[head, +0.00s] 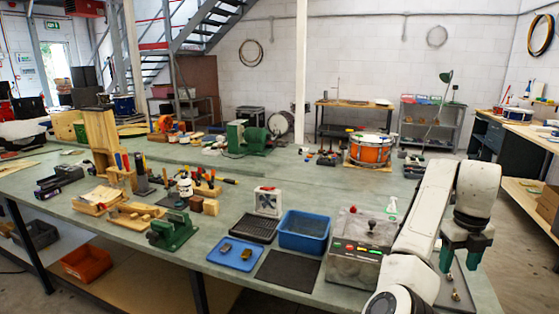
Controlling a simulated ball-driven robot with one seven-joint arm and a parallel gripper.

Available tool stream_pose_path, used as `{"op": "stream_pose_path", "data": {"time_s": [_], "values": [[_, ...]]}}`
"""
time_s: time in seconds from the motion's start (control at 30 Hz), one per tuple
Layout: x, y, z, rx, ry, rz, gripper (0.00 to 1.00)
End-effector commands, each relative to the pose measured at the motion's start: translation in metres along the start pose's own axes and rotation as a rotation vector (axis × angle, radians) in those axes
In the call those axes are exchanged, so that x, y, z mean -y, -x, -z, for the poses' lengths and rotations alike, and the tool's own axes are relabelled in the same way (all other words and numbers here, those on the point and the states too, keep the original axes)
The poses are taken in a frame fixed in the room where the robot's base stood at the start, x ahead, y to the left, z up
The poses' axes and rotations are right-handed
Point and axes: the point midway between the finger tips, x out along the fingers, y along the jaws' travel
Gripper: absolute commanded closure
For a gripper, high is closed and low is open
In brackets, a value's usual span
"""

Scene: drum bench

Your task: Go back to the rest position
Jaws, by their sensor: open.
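My gripper (461,262) is at the right of the head view, at the end of my white arm. Its teal fingers point down and stand apart, open, with nothing seen between them. It hangs over the right end of the long green-grey bench (345,190). A grey plate (462,281) with small brass-coloured parts (455,295) lies below it. I cannot tell how high the fingers are above the plate.
A grey box with buttons (357,262) stands left of my arm, with a blue bin (303,231), black mat (287,270), blue tray (236,254) and green vise (172,231) further left. An orange drum (370,150) sits behind. Open floor lies right of the bench.

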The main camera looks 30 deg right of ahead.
Motion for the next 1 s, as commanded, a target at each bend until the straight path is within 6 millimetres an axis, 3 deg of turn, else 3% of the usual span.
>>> {"op": "stream_pose_path", "data": {"time_s": [0.17, 0.37, 0.57, 0.77, 1.0], "values": [[-0.004, -0.023, 0.011, 0.003, 0.194, 0.057, 0.41], [-0.015, -0.058, 0.029, -0.002, 0.559, 0.147, 0.41], [-0.04, -0.099, 0.057, -0.031, 1.111, 0.249, 0.41], [-0.078, -0.137, 0.095, -0.072, 1.706, 0.311, 0.41], [-0.133, -0.179, 0.162, -0.099, 2.452, 0.319, 0.41]]}}
